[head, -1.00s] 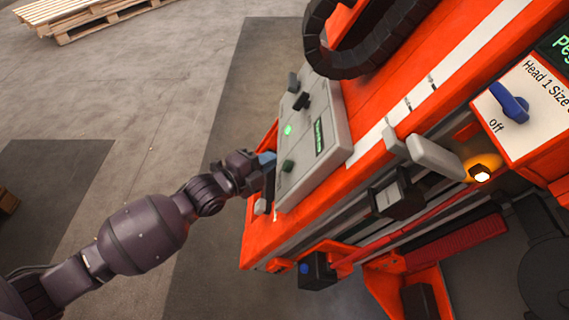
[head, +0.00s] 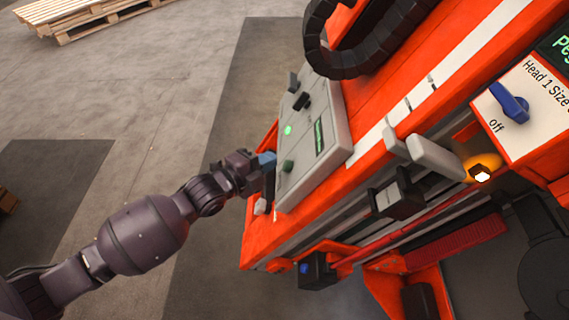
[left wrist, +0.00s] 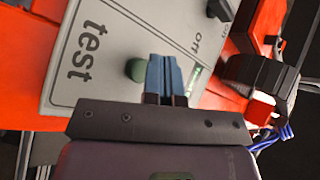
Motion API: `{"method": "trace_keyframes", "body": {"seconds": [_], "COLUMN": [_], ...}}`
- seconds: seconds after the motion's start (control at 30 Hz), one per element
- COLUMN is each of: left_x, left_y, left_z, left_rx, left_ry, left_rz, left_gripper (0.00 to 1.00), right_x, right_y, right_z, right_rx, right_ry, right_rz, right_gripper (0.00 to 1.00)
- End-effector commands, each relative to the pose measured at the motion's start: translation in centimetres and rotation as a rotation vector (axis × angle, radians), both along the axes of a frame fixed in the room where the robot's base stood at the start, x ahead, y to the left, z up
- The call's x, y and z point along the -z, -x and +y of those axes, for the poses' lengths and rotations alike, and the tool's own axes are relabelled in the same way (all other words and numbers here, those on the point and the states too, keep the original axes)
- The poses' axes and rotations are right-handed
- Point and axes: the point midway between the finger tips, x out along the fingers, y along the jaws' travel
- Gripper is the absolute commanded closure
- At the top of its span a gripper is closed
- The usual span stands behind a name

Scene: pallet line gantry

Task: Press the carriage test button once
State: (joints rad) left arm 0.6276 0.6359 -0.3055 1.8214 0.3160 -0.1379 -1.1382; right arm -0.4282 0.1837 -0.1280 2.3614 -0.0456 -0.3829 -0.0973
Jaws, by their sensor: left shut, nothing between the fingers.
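The carriage test button is a dark green round button (head: 287,167) low on the grey control panel (head: 311,178). In the left wrist view the green button (left wrist: 135,69) sits between the printed word "test" and my fingers. My left gripper (head: 267,159) has blue fingertips and is at the panel's left edge, beside the button. In the left wrist view the left gripper (left wrist: 164,73) is shut and empty, its fingers just right of the button and partly overlapping its edge. I cannot tell whether they touch it. My right gripper is not in view.
The panel also bears a lit green lamp (head: 288,130), a small green display (head: 319,136) and black switches (head: 301,101). It is mounted on an orange gantry beam (head: 376,95). A black cable chain (head: 345,62) hangs above. Open floor lies left; a wooden pallet (head: 85,15) lies far back.

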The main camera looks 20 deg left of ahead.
Motion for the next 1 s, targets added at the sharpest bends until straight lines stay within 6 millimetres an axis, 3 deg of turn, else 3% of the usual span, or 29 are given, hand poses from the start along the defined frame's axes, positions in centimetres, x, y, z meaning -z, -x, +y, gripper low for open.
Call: {"method": "trace_keyframes", "body": {"seconds": [1.0], "left_x": [0.31], "left_y": [-0.24], "left_z": [-0.72], "left_rx": [0.000], "left_ry": [0.000], "left_rz": [-0.001], "left_gripper": [1.00], "right_x": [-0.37], "right_y": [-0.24], "right_z": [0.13], "right_rx": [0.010], "right_ry": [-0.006], "right_rz": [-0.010], "right_gripper": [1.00]}}
